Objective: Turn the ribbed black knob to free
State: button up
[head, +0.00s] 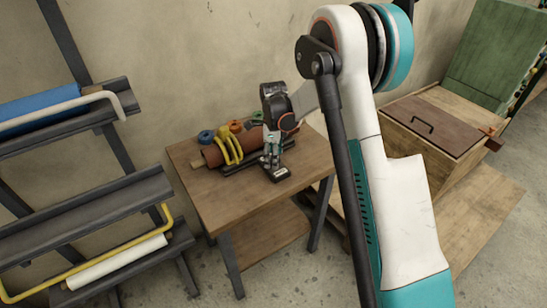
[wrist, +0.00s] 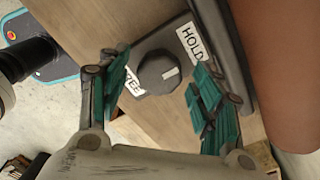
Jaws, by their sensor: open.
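The black knob (wrist: 157,73) sits on a dark base plate between a HOLD label (wrist: 190,42) at its upper right and a partly hidden FREE label (wrist: 131,86) at its lower left. A short white mark on the knob lies toward its right, on the HOLD side. My gripper (wrist: 157,82) is open, with one teal finger on each side of the knob; no clear contact shows. In the head view my gripper (head: 271,158) hangs over the wooden table (head: 215,198), just behind the black plate (head: 281,174); the knob itself cannot be made out there.
A brown roll (head: 213,157) with yellow clamps (head: 229,150) lies close left of my gripper; a brown roll surface (wrist: 285,70) fills the wrist view's right side. Coloured rings (head: 207,136) sit behind it. A rack (head: 95,210) stands left, a wooden box (head: 440,120) right.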

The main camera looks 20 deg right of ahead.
jog(key=shift+f, duration=0.1)
jog(key=c, duration=1.1)
